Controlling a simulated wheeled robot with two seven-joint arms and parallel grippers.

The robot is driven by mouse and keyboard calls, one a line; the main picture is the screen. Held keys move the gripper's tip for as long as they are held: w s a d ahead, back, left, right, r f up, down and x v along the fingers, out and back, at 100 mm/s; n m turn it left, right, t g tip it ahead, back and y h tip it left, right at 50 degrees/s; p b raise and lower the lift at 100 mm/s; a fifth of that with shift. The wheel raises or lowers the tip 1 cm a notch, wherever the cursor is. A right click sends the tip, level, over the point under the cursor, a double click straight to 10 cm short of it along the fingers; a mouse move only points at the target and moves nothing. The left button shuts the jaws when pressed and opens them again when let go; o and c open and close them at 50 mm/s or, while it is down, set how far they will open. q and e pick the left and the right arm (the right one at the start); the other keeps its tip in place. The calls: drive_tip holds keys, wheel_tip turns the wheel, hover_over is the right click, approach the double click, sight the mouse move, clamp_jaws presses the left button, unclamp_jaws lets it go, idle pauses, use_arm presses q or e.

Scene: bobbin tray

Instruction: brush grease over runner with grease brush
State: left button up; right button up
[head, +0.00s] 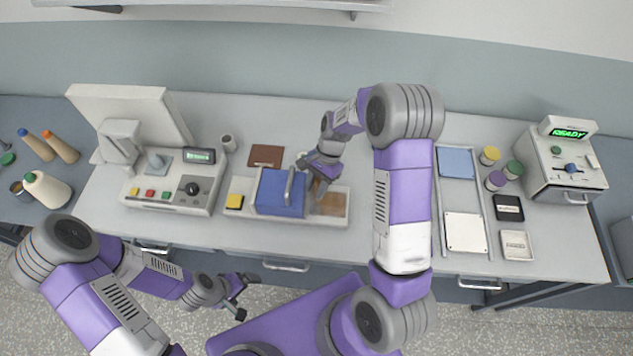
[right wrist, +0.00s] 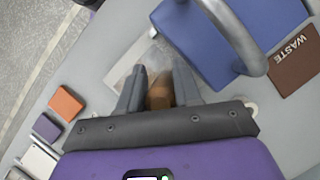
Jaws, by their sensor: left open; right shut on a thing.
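My right gripper (head: 318,184) is shut on a brown, rounded thing (right wrist: 158,96), likely the grease brush; the fingers hide most of it. In the head view the gripper is just right of a blue block with a grey bar handle (head: 281,192), over a pale tray (head: 240,212). A brownish patch (head: 331,204) lies on the tray's right end, below the gripper. I cannot tell whether the held thing touches it. I cannot pick out the runner with certainty. My left gripper (head: 238,298) is open and empty, in front of the table's front edge.
A brown WASTE mat (head: 266,156) lies behind the block and a yellow piece (head: 234,202) left of it. A control box (head: 172,190) stands left. Right are a rack (head: 487,218), several small jars, and a READY machine (head: 562,165). The front-right tabletop is partly clear.

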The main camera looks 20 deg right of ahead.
drive_tip(key=shift+s+a, duration=0.3)
drive_tip(key=shift+s, duration=0.2)
drive_tip(key=shift+s+a, duration=0.3)
drive_tip(key=shift+s, duration=0.2)
drive_tip(key=shift+w+d+p, duration=0.15)
drive_tip(key=shift+w+d, duration=0.25)
drive_tip(key=shift+w, duration=0.2)
drive_tip(key=shift+w+d+p, duration=0.15)
drive_tip(key=shift+w+d, duration=0.2)
drive_tip(key=shift+w, duration=0.25)
drive_tip(key=shift+w+d, duration=0.35)
drive_tip(key=shift+w, duration=0.3)
drive_tip(key=s+a, duration=0.3)
drive_tip(key=s, duration=0.2)
idle(0.6)
drive_tip(key=shift+r+p, duration=0.1)
drive_tip(key=shift+p, duration=0.2)
